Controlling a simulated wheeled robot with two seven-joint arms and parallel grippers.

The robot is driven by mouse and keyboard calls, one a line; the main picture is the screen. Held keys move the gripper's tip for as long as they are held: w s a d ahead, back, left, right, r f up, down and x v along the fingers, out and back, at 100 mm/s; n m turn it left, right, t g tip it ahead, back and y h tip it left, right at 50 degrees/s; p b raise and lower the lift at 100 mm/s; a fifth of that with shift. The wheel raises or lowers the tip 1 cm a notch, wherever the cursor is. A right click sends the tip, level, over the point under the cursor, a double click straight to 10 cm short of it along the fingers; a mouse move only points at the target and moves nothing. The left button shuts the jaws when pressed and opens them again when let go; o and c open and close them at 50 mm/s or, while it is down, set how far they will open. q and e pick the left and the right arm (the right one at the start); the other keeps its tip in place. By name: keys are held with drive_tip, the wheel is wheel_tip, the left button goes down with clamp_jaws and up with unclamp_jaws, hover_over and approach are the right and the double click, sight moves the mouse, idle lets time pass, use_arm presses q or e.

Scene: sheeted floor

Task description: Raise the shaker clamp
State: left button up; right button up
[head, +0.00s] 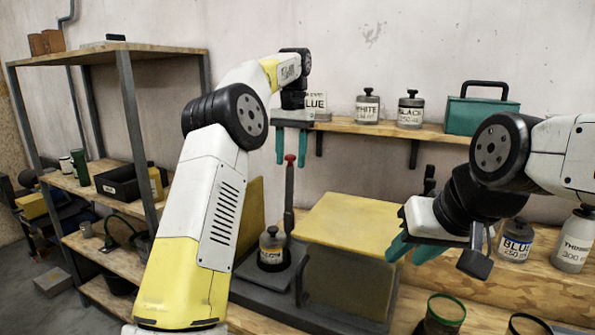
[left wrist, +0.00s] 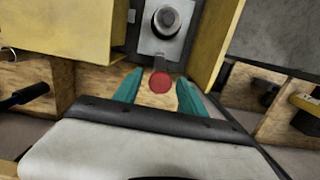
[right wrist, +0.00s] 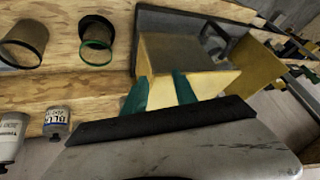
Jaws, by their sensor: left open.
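The shaker (head: 350,222) is a machine with a yellow top, a grey base and a bottle (head: 271,247) standing on its grey plate. The clamp lever (head: 289,190) is a dark upright bar with a red knob (head: 290,159) on top, behind the bottle. My left gripper (head: 293,150) points down over the lever, open. In the left wrist view the red knob (left wrist: 160,82) lies between its teal fingers, with no clear contact; the bottle's dark cap (left wrist: 167,19) is beyond. My right gripper (head: 413,252) is open and empty, at the shaker's right side.
A wall shelf (head: 345,126) holds labelled bottles and a green toolbox (head: 481,115). A wooden bench (head: 510,275) on the right carries a blue-labelled bottle (head: 514,241), a thinner bottle (head: 572,241) and open cups. A shelving rack (head: 130,50) stands at left.

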use_arm(q)
drive_tip(key=s+d+r, duration=0.1)
drive_tip(key=s+d, duration=0.1)
drive_tip(key=s, duration=1.4)
drive_tip(key=shift+r, duration=0.2)
